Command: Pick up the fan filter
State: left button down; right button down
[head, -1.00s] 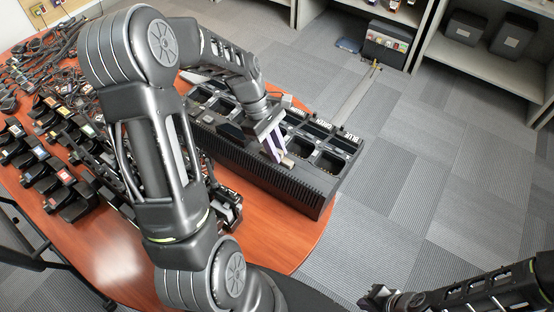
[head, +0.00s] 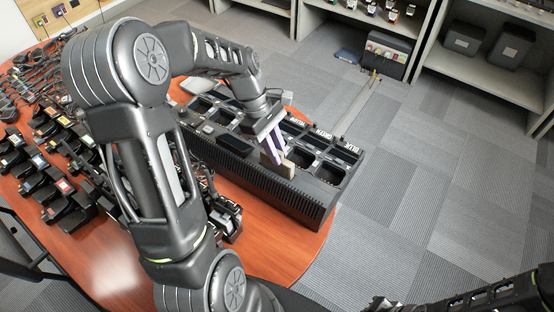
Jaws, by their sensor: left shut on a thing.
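My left gripper (head: 276,150) reaches over the black multi-bay charger (head: 265,183) on the table, with its pale purple-white fingers pointing down. My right gripper (head: 382,304) shows only at the bottom edge, mostly cut off, away from the table.
The red-brown table (head: 262,225) also holds several black radios in stands (head: 62,195) and a tangle of dark cables at the left. Grey shelves (head: 480,75) with dark bins stand at the back right. The carpet floor right of the table is clear.

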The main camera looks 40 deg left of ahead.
pick_arm(q)
notch_tip(320, 180, up, 6)
jog(key=shift+r, duration=0.1)
dwell(0.7)
